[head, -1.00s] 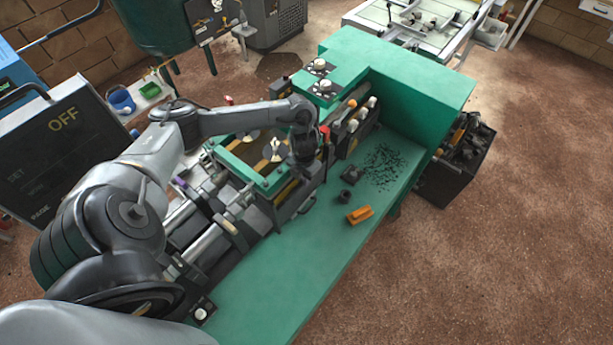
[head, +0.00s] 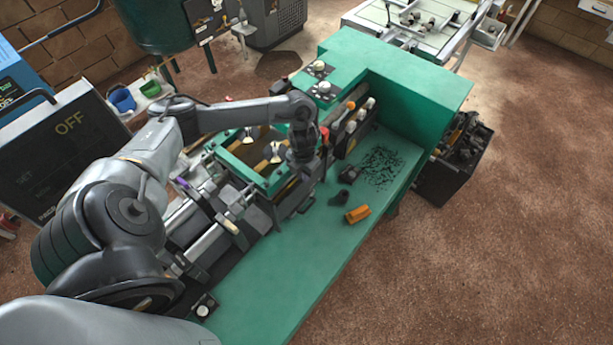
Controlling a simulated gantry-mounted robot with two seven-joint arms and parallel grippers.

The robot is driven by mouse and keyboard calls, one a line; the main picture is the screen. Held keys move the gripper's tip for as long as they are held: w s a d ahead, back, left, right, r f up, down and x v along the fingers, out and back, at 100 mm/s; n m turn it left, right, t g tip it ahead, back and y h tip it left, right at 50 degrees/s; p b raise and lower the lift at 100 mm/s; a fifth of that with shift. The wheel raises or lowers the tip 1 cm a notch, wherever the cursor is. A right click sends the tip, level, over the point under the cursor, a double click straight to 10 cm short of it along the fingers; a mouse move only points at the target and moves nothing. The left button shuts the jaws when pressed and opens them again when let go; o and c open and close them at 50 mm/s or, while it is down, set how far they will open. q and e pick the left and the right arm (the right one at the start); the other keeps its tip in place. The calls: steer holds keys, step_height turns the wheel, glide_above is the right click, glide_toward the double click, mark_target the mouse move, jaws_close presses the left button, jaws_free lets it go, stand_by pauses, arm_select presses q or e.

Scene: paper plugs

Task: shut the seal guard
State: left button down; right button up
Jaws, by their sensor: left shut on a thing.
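The seal guard appears to be the green-edged frame (head: 240,170) on the machine in the head view, around an opening with pale metal parts inside. I cannot tell how far it is open. My left gripper (head: 302,170) points down at the right end of this frame. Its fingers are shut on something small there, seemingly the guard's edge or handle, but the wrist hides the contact. My right gripper is not in view.
The green bench (head: 290,260) holds an orange block (head: 357,214), small dark parts (head: 348,174) and scattered black bits (head: 382,166). A row of knobs (head: 360,115) stands right of my left gripper, below a green housing (head: 410,75). The bench's front is clear.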

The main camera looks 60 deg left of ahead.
arm_select(q)
steer(key=shift+r+p, duration=0.85)
steer(key=shift+r, duration=0.3)
steer(key=shift+r+p, duration=0.55)
steer(key=shift+r, duration=0.2)
steer(key=c, duration=1.4)
jaws_free()
steer(key=shift+c, duration=0.2)
steer(key=shift+o, duration=0.6)
steer(key=shift+r, duration=0.15)
